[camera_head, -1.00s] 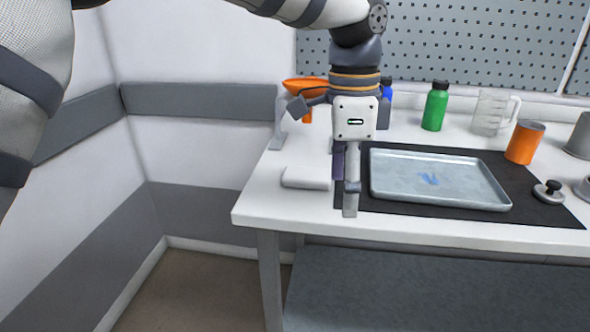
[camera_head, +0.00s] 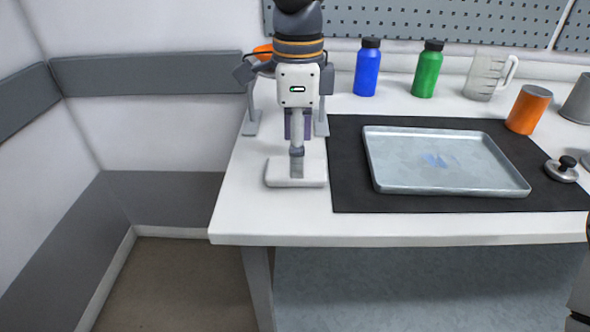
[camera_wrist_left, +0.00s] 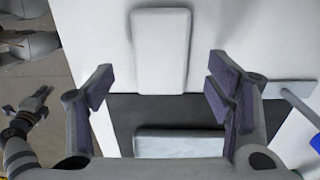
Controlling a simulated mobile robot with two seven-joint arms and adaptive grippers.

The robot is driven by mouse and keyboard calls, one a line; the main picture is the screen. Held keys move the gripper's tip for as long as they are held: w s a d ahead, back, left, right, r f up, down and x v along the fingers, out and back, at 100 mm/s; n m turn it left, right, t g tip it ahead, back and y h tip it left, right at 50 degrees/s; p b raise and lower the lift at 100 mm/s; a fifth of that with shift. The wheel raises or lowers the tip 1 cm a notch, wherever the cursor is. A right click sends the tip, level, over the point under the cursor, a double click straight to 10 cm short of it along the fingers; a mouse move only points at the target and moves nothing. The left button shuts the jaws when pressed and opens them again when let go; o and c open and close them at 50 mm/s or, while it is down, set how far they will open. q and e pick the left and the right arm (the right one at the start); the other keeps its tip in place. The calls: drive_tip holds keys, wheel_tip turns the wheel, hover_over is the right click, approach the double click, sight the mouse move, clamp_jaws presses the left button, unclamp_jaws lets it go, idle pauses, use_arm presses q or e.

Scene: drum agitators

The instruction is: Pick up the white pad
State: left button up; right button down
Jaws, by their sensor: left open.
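The white pad (camera_head: 281,181) is a pale rounded slab lying flat on the table's left part, left of the black mat. My left gripper (camera_head: 297,165) hangs fingers-down over the pad in the head view, hiding part of it. In the left wrist view, the pad (camera_wrist_left: 161,50) lies toward the top of the picture, centred sideways between the spread fingers of the left gripper (camera_wrist_left: 160,88), which is open and empty. My right gripper (camera_wrist_left: 25,108) shows small at the left edge of the left wrist view, over the floor, its fingers apart.
A metal tray (camera_head: 440,190) sits on the black mat (camera_head: 350,199) to the right. Blue (camera_head: 367,70) and green (camera_head: 428,72) bottles, a clear jug (camera_head: 483,78) and an orange cup (camera_head: 528,110) stand behind. A grey stand with an orange top (camera_head: 263,50) is behind my gripper.

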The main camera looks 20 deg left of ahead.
use_arm(q)
wheel_tip(320, 180, down, 3)
drive_tip(key=shift+a+f, duration=0.15)
drive_tip(key=shift+f, duration=0.05)
drive_tip(key=c, duration=1.1)
drive_tip(key=shift+o, duration=0.2)
wheel_tip(320, 180, up, 3)
drive_tip(key=shift+f, duration=0.1)
drive_tip(key=s+d+r, duration=0.7)
drive_tip(key=s+r, duration=0.3)
drive_tip(key=s, duration=0.2)
drive_tip(key=shift+p, duration=0.35)
drive_tip(key=shift+o, duration=0.5)
drive_tip(key=shift+r, duration=0.1)
